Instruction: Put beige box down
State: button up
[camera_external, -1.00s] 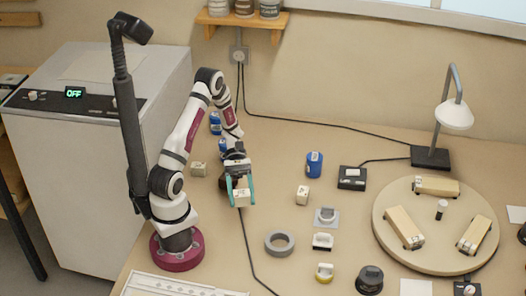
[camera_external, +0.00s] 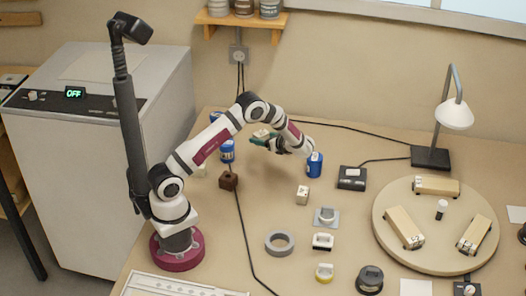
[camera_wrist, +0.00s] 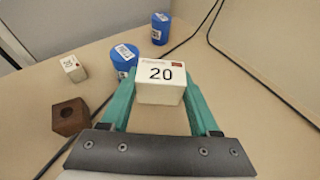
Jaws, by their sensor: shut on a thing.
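A beige box with a "20" label (camera_wrist: 161,82) sits between the teal fingers of my gripper (camera_wrist: 160,100) in the wrist view. My gripper is shut on it. In the external view my gripper (camera_external: 264,138) is over the back part of the bench, left of a blue can (camera_external: 314,165). The box is mostly hidden there, and its height above the bench is hard to tell.
A brown block (camera_external: 228,181), blue cans (camera_external: 227,150) and a small beige block (camera_external: 200,169) stand left of my gripper. Another small block (camera_external: 302,195) stands at front right. A black cable (camera_external: 243,225) crosses the bench. The round board (camera_external: 385,240) is far right.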

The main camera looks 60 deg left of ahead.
jog(key=w+d+r+m+t+h, duration=0.1)
jog(key=w+d+r+m+t, duration=0.15)
jog(key=w, duration=0.25)
jog(key=w+d+r+m+t, duration=0.1)
jog(key=w+r+m+t, duration=0.1)
jog(key=w+m+t, duration=0.3)
jog(key=a+f, duration=0.3)
jog(key=w+a+f+n+g, duration=0.1)
jog(key=a+f, duration=0.3)
jog(key=a+f+n, duration=0.1)
jog(key=a+f, duration=0.3)
jog(key=shift+w+f, duration=0.1)
jog(key=shift+w, duration=0.3)
jog(key=shift+a+f, duration=0.15)
jog(key=shift+f, duration=0.9)
jog(key=shift+a+f, duration=0.1)
jog(key=shift+f, duration=0.95)
jog(key=shift+f, duration=0.1)
jog(key=o, duration=1.4)
jog(key=shift+o, duration=0.2)
